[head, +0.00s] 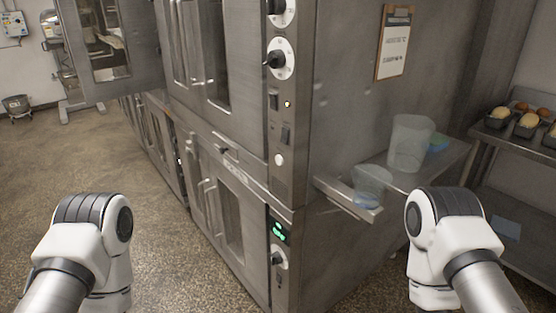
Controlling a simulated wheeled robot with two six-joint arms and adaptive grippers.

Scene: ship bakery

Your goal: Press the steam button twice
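The oven's narrow control panel (284,120) faces me in the head view. It carries two white dials, the lower one (279,58) with a black knob. A small round pale button (279,160) sits near the bottom of the upper panel. No label is readable, so I cannot tell for sure which is the steam button. Only my arm links show at lower left and lower right; both grippers are out of view.
The lower oven has a green display (279,232) and a knob (280,261). A side shelf (349,198) juts out right of the panel, with a clear jug (410,144) and a smaller clear cup (370,184). A clipboard (395,43) hangs above. Floor at left is clear.

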